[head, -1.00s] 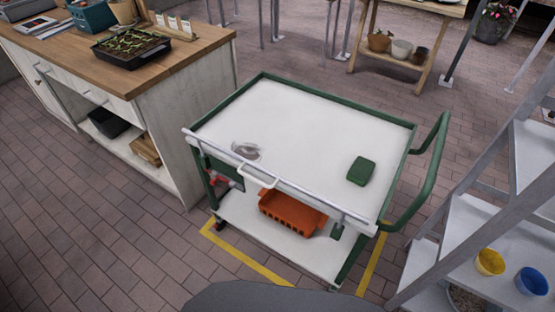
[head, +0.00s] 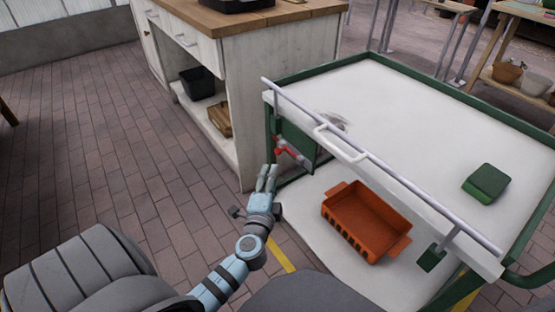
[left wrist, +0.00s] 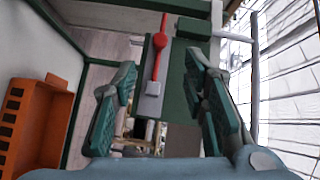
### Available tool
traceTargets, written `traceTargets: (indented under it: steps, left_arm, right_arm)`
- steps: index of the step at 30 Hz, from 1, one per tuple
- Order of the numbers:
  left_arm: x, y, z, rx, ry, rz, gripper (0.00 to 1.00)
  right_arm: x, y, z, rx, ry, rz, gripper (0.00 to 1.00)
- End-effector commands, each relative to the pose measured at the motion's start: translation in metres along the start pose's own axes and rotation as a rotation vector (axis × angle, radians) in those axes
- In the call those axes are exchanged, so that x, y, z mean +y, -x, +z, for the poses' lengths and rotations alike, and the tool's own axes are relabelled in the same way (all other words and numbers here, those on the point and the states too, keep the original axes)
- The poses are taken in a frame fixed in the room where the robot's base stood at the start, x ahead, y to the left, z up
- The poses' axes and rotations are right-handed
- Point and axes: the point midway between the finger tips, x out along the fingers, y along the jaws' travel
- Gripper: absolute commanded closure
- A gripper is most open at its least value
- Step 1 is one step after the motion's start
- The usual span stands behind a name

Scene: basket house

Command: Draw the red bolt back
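The red bolt (head: 291,151) sits on a dark green plate (head: 299,141) at the left end of the trolley's near side, under the white top. In the left wrist view the bolt (left wrist: 157,60) is a thin red rod with a round red knob at one end and a pale grey block at the other. My left gripper (head: 267,170) is just left of the bolt and a little below it in the head view. In the left wrist view its two fingers are apart, with the bolt showing between them and nothing held. My right gripper is not in view.
An orange crate (head: 363,216) stands on the trolley's lower shelf. A white rail (head: 395,180) runs along the trolley's near top edge. A green box (head: 487,182) lies on top. A wooden-topped cabinet (head: 235,80) stands close behind; the brick floor at left is clear.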

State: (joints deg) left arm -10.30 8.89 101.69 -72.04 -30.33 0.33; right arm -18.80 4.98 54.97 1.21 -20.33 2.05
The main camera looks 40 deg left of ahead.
Motion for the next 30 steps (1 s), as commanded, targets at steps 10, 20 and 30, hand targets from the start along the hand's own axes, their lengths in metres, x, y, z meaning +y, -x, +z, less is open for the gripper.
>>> traceTargets:
  steps: [10, 20, 30]
  left_arm:
    - [0.0, -0.095, 0.002, -0.003, 0.0, 0.0, 0.61]
    - [-0.001, -0.125, 0.002, -0.002, 0.002, 0.004, 0.61]
    - [-0.001, -0.124, 0.002, -0.002, 0.002, 0.004, 0.89]
  right_arm:
    - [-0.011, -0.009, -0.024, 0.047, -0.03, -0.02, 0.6]
    - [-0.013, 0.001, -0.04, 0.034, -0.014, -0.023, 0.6]
    - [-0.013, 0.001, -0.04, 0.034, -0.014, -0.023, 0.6]
